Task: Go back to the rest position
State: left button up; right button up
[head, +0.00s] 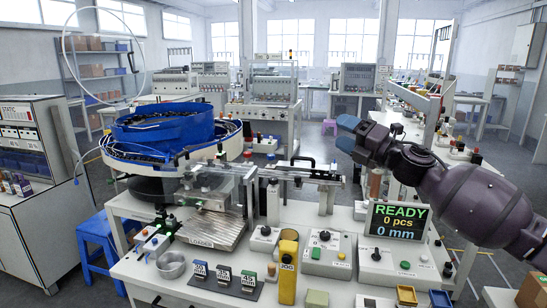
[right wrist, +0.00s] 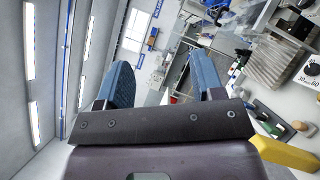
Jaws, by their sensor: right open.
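My right gripper (head: 347,133) is raised at the right of the head view, above and behind the display that reads READY, 0 pcs, 0 mm (head: 398,220). Its blue fingers are apart with nothing between them, as the right wrist view (right wrist: 165,88) also shows. The fingers point left, toward the middle of the room, and touch nothing. My left gripper is not in view.
A blue feeder bowl (head: 165,127) stands at the left of the white bench (head: 210,287). A yellow JOG pendant (head: 288,270), control boxes (head: 327,255) and a small metal bowl (head: 171,265) sit on the bench. A blue stool (head: 98,240) stands at the left.

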jog(key=s+d+f+m+t+h, duration=0.15)
jog(key=s+f+m+h, duration=0.45)
jog(key=f+m, duration=0.65)
jog(key=s+d+f+m+t+h, duration=0.15)
jog(key=s+f+m+h, duration=0.25)
jog(key=s+f+m, duration=0.85)
jog(key=s+d+f+m+g+h, duration=0.2)
jog(key=s+d+f+m+g, duration=0.1)
jog(key=s+f, duration=0.9)
jog(key=s+d+f+m+g+h+b, duration=0.1)
jog(key=s+d+f+m+g+h, duration=0.1)
jog(key=s+f, duration=1.1)
notch_tip(320, 180, down, 2)
jog(key=d+m+h, duration=0.1)
jog(key=d, duration=0.1)
jog(key=shift+s+d+m+g, duration=0.2)
jog(key=shift+d+m+g, duration=0.1)
jog(key=shift+m+g, duration=0.1)
